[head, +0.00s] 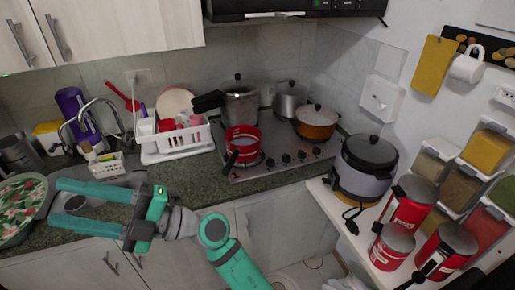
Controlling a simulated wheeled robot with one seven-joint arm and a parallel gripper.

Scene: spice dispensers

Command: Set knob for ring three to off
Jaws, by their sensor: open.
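The silver stove top (285,172) sits in the counter at the middle of the head view. Several small dark knobs (286,158) run in a row along its front right part. I cannot tell which knob belongs to ring three or what setting any knob shows. My gripper (56,204) is at the lower left, over the counter by the sink. Its two teal fingers point left, are spread apart and hold nothing. It is well to the left of the stove and touches no knob.
A red saucepan (242,142) with a dark handle stands on the front left of the stove. A tall steel pot (240,108), a grey pot (290,103) and an orange pot (316,124) stand behind. A white dish rack (178,143) and rice cooker (364,172) flank the stove.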

